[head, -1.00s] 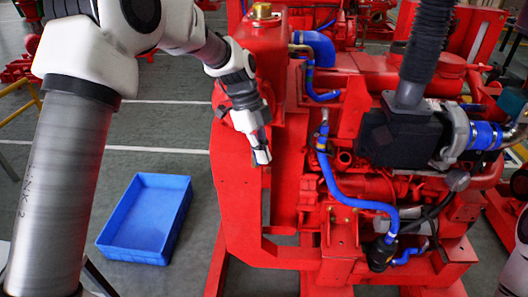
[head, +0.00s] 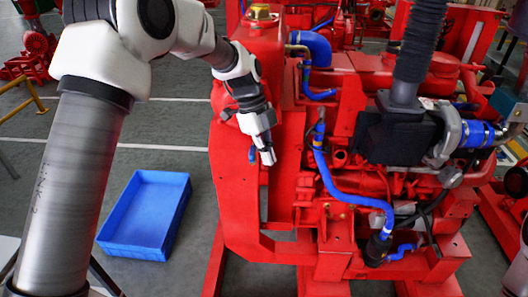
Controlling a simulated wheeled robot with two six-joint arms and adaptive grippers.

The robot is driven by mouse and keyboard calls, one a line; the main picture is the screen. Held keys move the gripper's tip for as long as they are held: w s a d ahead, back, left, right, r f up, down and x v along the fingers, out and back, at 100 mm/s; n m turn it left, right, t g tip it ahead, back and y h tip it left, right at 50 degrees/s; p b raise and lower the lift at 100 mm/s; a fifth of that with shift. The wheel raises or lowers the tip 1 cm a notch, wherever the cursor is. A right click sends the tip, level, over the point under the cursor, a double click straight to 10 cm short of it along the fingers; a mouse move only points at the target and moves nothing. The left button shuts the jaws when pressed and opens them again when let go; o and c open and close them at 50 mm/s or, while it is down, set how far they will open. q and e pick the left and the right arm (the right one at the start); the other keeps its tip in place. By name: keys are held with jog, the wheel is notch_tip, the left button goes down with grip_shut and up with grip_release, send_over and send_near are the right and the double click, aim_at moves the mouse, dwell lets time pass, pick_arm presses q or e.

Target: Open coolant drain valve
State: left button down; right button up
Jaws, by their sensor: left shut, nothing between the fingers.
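My left gripper (head: 267,157) reaches down from above in front of the red radiator housing (head: 240,190) of the pumpset. Its fingers are shut and hold nothing. A small blue piece (head: 252,155), which looks like a valve handle, shows just left of the fingers, close to them. I cannot tell whether they touch. The valve body is not clearly visible, and I cannot tell its setting. My right gripper is not in view.
A blue open tray (head: 125,248) stands on the grey floor left of the pumpset. Blue hoses (head: 332,185) and a black air filter (head: 395,138) are on the engine to the right. The floor around the tray is mostly clear.

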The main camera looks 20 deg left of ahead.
pick_arm(q)
jog(key=d+b+v, duration=0.1)
jog(key=v, duration=0.9)
jog(key=shift+r+b, duration=0.25)
jog(key=shift+b, duration=0.05)
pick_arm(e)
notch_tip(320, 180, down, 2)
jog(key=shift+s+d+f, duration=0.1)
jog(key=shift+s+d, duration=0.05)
